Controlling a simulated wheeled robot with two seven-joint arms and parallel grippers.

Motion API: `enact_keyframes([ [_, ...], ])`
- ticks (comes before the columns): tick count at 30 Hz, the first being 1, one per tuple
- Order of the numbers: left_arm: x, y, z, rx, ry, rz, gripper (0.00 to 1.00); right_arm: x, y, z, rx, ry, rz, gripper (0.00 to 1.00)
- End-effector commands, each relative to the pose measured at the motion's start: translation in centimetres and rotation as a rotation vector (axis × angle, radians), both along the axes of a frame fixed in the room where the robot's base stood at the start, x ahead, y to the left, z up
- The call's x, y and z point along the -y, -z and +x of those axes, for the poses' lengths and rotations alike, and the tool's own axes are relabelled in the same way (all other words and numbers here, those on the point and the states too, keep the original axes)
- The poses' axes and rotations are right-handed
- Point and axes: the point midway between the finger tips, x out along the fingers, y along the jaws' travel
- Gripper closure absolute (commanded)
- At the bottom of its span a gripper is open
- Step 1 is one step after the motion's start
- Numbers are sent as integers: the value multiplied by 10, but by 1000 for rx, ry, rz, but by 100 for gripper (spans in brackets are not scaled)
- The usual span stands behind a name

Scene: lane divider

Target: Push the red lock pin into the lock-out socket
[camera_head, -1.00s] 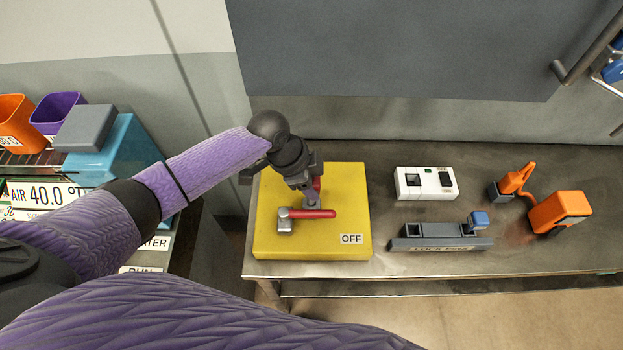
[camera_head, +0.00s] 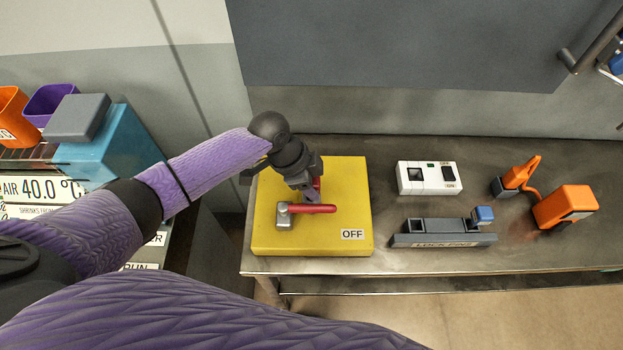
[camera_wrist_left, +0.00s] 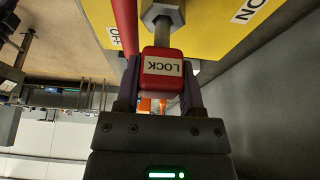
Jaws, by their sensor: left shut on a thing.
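The red lock pin (camera_wrist_left: 162,73), a red block marked LOCK, is between the fingers of my left gripper (camera_wrist_left: 158,100) in the left wrist view. A grey hexagonal metal piece (camera_wrist_left: 162,14) is just beyond it, with a grey rod beside it; I cannot tell whether the pin is in a socket. In the head view my left gripper (camera_head: 312,193) is over the yellow box (camera_head: 345,185), hiding most of the pin. A lever with a red handle (camera_head: 315,209) lies across the box, pointing right toward the OFF label. My right gripper is out of view.
A grey lock-pin holder (camera_head: 445,239) with a blue-topped piece (camera_head: 483,214) is right of the box. Behind it is a white switch unit (camera_head: 428,177). An orange device (camera_head: 565,206) stands farther right. The bench front edge is clear.

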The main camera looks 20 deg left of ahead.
Motion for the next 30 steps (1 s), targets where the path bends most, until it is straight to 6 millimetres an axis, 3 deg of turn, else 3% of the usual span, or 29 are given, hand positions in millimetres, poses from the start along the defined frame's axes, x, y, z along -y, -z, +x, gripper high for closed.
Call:
enact_keyframes([
  [6,0,6,0,0,0,0,100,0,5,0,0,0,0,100],
  [7,0,6,0,0,0,-1,46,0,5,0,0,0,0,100],
  [12,0,5,0,0,0,0,10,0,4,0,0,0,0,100],
  [20,-1,3,0,0,0,1,9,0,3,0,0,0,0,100],
  [30,-29,-68,-8,2,2,3,9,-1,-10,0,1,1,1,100],
])
